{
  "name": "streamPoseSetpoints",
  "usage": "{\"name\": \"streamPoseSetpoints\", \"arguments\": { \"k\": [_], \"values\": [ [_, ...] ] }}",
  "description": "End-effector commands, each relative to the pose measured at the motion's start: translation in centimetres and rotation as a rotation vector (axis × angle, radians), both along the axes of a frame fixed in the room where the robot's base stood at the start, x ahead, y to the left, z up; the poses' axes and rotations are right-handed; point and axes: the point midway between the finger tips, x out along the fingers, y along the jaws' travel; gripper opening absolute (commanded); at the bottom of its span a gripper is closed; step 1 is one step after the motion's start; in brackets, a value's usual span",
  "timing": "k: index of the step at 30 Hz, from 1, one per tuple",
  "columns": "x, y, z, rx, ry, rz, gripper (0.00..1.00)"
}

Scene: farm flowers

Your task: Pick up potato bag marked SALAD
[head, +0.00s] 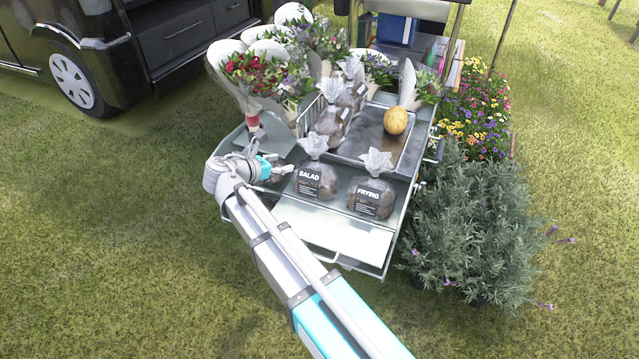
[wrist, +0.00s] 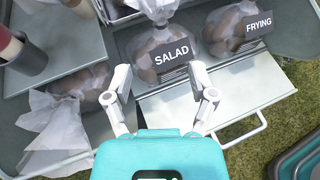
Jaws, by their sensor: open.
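The SALAD potato bag (head: 315,180) is a clear bag of potatoes with a black label and a gathered top, upright near the front of the cart's tray. In the wrist view the SALAD bag (wrist: 163,55) lies straight ahead, between and just beyond the fingertips. My gripper (head: 277,172) is at the left of the SALAD bag in the head view. In the wrist view my gripper (wrist: 160,85) is open and empty, its two fingers spread toward the bag. I cannot tell whether a fingertip touches the bag.
The FRYING bag (head: 371,192) stands close at the right of the SALAD bag. Another potato bag (wrist: 82,85) sits left of my gripper in the wrist view. A white drawer (head: 325,233) juts out in front.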

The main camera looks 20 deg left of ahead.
Motion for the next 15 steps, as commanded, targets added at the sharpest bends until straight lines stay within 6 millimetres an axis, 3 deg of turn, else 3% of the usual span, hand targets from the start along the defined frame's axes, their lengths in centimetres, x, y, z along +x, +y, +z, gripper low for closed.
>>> {"name": "streamPoseSetpoints", "arguments": {
  "k": [15],
  "values": [
    [0.90, -0.44, -0.52, 0.001, 0.001, -0.002, 0.73]
  ]
}}
